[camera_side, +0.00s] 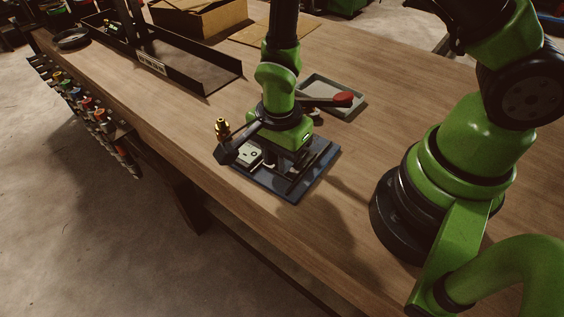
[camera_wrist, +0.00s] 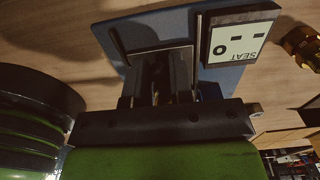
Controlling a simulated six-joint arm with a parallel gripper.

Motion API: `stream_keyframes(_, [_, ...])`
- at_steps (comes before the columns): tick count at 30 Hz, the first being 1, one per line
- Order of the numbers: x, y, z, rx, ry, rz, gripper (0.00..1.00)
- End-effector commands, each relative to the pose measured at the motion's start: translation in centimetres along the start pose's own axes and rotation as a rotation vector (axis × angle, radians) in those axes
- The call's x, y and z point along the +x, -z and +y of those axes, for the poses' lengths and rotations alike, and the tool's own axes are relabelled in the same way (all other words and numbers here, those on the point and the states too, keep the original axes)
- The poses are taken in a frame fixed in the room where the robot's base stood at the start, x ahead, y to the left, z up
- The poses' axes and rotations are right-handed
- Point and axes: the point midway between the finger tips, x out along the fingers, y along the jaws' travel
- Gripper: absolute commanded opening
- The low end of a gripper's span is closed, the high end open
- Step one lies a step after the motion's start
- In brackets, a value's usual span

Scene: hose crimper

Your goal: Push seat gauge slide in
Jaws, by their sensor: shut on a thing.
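The crimper's dark blue base plate (camera_side: 322,166) lies on the bench, and part of it shows in the wrist view (camera_wrist: 112,30). The pale seat gauge face (camera_wrist: 240,40), marked SEAT in a dark frame, is at upper right in the wrist view. It also shows as a small pale panel in the side view (camera_side: 247,154). My gripper (camera_side: 272,160) points down over the plate, beside the gauge panel. In the wrist view my gripper's dark fingers (camera_wrist: 160,85) are close together on a slim part, apparently the gauge slide. The grip is mostly hidden by the fingers.
A brass fitting (camera_side: 222,128) stands at the plate's left. A black open tray (camera_side: 205,84) and a cardboard box (camera_side: 212,20) lie farther back.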

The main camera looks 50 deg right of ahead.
Motion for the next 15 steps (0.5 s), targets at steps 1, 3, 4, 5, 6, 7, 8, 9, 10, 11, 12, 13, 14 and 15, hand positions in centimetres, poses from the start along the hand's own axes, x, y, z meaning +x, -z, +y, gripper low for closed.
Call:
stream_keyframes(1, [0.0, 0.1, -0.1, 0.001, 0.002, 0.000, 0.04])
stream_keyframes(3, [0.0, 0.3, -0.1, 0.000, 0.002, 0.000, 0.04])
stream_keyframes(4, [0.0, 0.4, -0.1, 0.000, 0.001, 0.000, 0.04])
stream_keyframes(5, [0.0, 0.5, -0.1, 0.001, 0.001, 0.000, 0.04])
stream_keyframes(6, [0.0, 0.6, -0.1, 0.001, 0.001, 0.000, 0.04])
stream_keyframes(7, [0.0, 0.7, -0.1, 0.002, 0.001, 0.000, 0.04])
stream_keyframes(8, [0.0, 0.7, -0.1, 0.002, 0.001, 0.000, 0.04])
stream_keyframes(9, [0.0, 0.8, -0.1, 0.002, 0.001, 0.000, 0.04])
stream_keyframes(10, [0.0, 0.9, -0.1, 0.002, 0.001, 0.000, 0.04])
stream_keyframes(11, [0.0, 1.0, -0.1, 0.001, 0.002, 0.000, 0.04])
stream_keyframes(12, [0.0, 1.1, -0.1, 0.001, 0.002, 0.000, 0.04])
stream_keyframes(13, [0.0, 1.1, -0.1, 0.001, 0.002, 0.000, 0.04])
stream_keyframes(14, [0.0, 1.2, -0.1, 0.001, 0.002, 0.000, 0.04])
stream_keyframes(15, [0.0, 1.3, -0.1, 0.001, 0.002, 0.000, 0.04])
